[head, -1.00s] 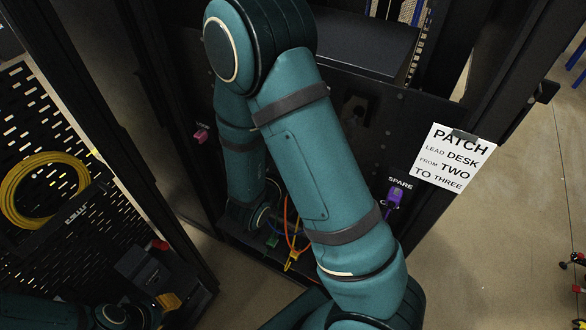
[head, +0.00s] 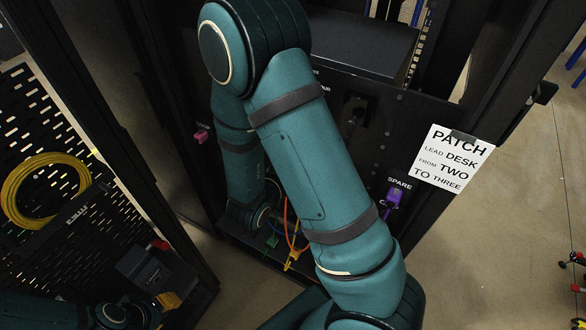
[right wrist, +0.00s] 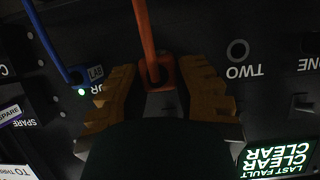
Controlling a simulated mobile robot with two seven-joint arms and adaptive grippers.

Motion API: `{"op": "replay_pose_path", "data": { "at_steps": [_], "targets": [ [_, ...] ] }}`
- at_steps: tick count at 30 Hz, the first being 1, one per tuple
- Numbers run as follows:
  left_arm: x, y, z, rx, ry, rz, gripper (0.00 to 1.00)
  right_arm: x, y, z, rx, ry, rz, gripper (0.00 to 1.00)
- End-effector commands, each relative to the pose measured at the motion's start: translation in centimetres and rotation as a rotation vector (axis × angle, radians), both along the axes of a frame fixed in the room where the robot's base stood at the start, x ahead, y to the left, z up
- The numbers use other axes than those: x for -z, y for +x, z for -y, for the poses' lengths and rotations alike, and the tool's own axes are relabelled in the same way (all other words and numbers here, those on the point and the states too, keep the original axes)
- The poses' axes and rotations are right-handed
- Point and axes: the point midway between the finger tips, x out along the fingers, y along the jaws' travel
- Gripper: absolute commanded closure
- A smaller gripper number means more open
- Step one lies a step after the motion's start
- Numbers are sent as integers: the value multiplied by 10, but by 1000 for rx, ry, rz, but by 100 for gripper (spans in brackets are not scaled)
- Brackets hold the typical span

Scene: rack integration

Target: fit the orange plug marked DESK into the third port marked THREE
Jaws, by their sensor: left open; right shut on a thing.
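In the right wrist view, upside down, my right gripper (right wrist: 158,82) is shut on the orange plug (right wrist: 163,73), whose orange cable runs up. The plug is at the panel between the FOUR and TWO positions. The port THREE and its label are hidden behind the plug and fingers, so I cannot tell how far in it is. The port TWO (right wrist: 237,50) is an empty round hole. In the head view my right arm covers that gripper and plug; part of the orange cable (head: 287,215) shows. My left gripper (head: 168,300) is open at the lower left.
A blue plug marked LAB (right wrist: 78,75) sits close by at port FOUR with a green light. A lit fault display (right wrist: 277,158) is at the lower right. A purple SPARE plug (head: 394,197) and a patch note (head: 452,158) are right of my arm. A yellow cable coil (head: 45,188) hangs at left.

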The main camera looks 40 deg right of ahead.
Motion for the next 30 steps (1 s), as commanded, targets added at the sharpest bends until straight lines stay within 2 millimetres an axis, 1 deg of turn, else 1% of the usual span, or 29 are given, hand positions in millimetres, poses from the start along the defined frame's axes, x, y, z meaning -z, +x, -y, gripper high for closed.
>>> {"op": "replay_pose_path", "data": {
  "at_steps": [8,30],
  "targets": [
    [0,0,0,0,0,0,58,0,1,2,1,0,1,100],
    [-1,0,0,0,0,0,58,0,7,17,0,0,0,100]
  ]
}}
